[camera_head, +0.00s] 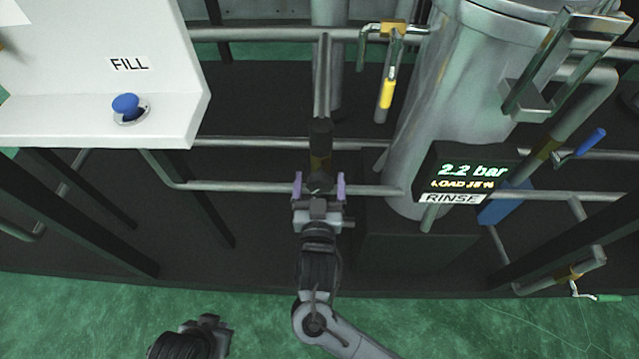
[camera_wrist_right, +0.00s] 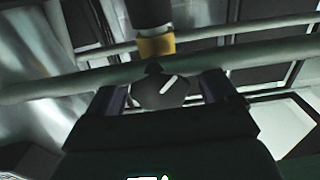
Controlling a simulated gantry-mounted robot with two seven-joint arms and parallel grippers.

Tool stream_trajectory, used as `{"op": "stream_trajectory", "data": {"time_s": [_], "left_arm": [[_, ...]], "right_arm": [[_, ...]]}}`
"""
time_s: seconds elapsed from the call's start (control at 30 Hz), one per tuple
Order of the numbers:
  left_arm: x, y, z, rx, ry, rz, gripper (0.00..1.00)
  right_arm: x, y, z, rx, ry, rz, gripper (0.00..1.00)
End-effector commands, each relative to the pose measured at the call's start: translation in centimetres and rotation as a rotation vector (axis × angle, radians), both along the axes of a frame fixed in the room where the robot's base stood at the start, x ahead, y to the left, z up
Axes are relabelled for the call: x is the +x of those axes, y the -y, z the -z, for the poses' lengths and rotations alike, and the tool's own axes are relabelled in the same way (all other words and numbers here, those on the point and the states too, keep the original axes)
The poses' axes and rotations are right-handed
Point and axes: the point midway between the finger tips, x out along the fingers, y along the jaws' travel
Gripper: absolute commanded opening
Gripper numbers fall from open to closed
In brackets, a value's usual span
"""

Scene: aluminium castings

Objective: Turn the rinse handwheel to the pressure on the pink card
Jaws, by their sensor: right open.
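The handwheel (camera_wrist_right: 150,92) is a small dark knob with a white pointer line, seen in the right wrist view below a yellow pipe band. In the head view it is mostly hidden at the gripper. My right gripper (camera_head: 319,187) has purple fingers and is open, with one finger on each side of the handwheel; it also shows in the right wrist view (camera_wrist_right: 163,92). The display (camera_head: 467,172) reads 2.2 bar, with a smaller load line, above a RINSE label (camera_head: 453,198). My left gripper (camera_head: 210,323) is at the bottom left; its jaws are unclear. No pink card shows.
A white panel (camera_head: 70,60) with a FILL label and a blue button (camera_head: 126,106) stands at the upper left. A grey cylinder (camera_head: 455,80) stands right of the handwheel. Grey pipes cross around it. Yellow (camera_head: 387,93), blue (camera_head: 590,143) and green (camera_head: 608,298) valve handles stick out at the right.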

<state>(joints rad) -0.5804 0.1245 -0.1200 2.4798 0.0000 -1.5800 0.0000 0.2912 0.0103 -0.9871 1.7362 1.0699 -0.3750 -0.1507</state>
Motion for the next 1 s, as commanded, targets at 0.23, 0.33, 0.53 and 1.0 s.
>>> {"op": "stream_trajectory", "data": {"time_s": [0.23,0.33,0.53,1.0], "left_arm": [[0.04,0.26,-0.07,-0.011,0.000,-0.007,0.00],[0.05,0.28,-0.07,-0.012,0.001,-0.008,0.00],[0.05,0.23,-0.08,-0.010,0.001,-0.006,0.00],[0.03,-0.07,-0.38,0.003,0.001,0.002,0.00]], "right_arm": [[-0.02,0.02,0.00,0.000,0.000,0.000,0.64],[-0.03,0.03,0.00,0.000,0.000,0.001,0.48],[-0.03,0.03,0.01,0.000,0.000,0.001,0.34],[-0.04,0.04,0.03,-0.009,-0.001,0.001,0.33]]}}
